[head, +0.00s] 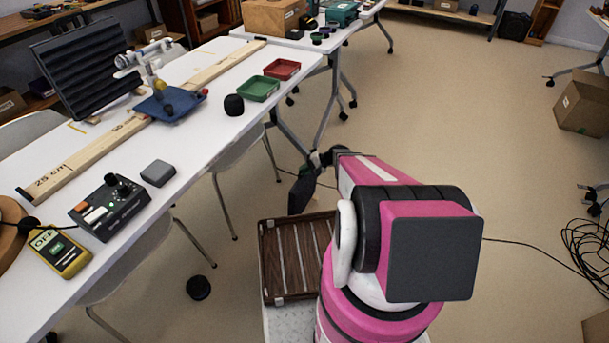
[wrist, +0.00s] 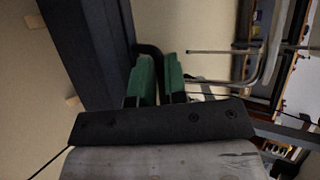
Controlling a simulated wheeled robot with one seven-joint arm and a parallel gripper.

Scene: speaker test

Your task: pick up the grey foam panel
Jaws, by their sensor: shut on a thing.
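My gripper (head: 314,160) hangs over the floor to the right of the long white table, partly hidden behind my arm. It is shut on a dark grey panel (head: 302,192), which hangs below it, clear of the table. In the wrist view the green finger pads (wrist: 158,80) close on a dark curved part at the edge of the panel (wrist: 88,45). Small wooden pieces stick out from the panel's left side. Its full face does not show. A similar dark ribbed foam panel (head: 80,65) stands upright at the table's back left.
The white table (head: 205,140) carries a wooden rail, a blue stand, green and red trays (head: 282,69), a black control box (head: 110,207) and a yellow meter (head: 62,252). A brown slatted tray (head: 284,297) sits beside my arm. Cables lie on the floor at right.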

